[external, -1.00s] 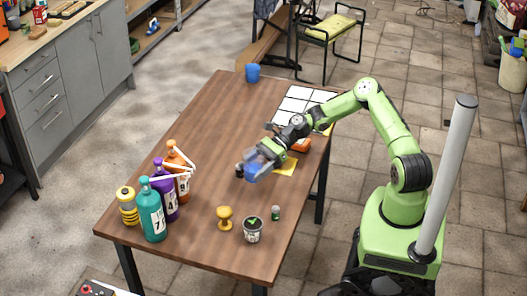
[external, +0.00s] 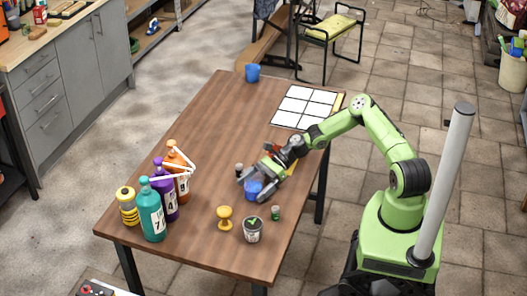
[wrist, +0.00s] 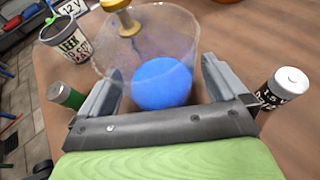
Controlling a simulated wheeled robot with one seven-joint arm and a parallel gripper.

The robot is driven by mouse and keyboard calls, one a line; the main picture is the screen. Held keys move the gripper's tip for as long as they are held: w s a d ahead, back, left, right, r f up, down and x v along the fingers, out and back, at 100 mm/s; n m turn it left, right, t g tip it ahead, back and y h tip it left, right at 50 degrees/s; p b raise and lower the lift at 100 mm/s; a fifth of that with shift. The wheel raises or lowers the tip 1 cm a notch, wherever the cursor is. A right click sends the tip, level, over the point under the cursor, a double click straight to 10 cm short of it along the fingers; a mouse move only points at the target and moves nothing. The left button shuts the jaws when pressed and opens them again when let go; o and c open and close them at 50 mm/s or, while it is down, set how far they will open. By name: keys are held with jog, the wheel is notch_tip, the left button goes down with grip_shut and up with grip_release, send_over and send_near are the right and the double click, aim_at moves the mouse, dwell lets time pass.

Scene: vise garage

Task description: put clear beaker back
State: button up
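The clear beaker (wrist: 148,40), with blue contents at its bottom, is between the two fingers of my gripper (wrist: 163,75) in the wrist view. The fingers appear to press on its sides. In the external view my gripper (external: 252,178) is low over the table's right half, and the blue of the beaker (external: 253,188) shows just below it. The gripper partly hides the beaker there. I cannot tell whether its base touches the table.
A yellow goblet (external: 225,217), a labelled can (external: 253,230) and a green battery (external: 276,213) stand nearby; a dark battery (external: 239,170) is close beside the gripper. Bottles (external: 153,220) stand left. A white grid (external: 303,100) and blue cup (external: 252,72) are farther back.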

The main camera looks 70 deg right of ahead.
jog(key=shift+r, duration=0.1)
jog(key=p+v, duration=0.1)
jog(key=v, duration=1)
jog(key=shift+s+d+r+p, duration=0.15)
jog(key=shift+d+r+p, duration=0.1)
jog(key=shift+p, duration=0.15)
jog(key=shift+s+a+r, duration=0.1)
jog(key=shift+s+r, duration=0.05)
jog(key=s+a+r+n+g+h, duration=0.75)
jog(key=s+a+r+n, duration=0.2)
jog(key=n, duration=0.45)
jog(key=s+a+r+n+t+h, duration=0.2)
jog(key=s+r+n+t+h, duration=0.2)
jog(key=s+r+n, duration=0.7)
jog(key=s+r+t, duration=0.1)
jog(key=s+r, duration=0.1)
jog(key=s, duration=0.4)
jog(key=shift+a+t, duration=0.25)
jog(key=shift+t, duration=0.1)
jog(key=shift+r, duration=0.1)
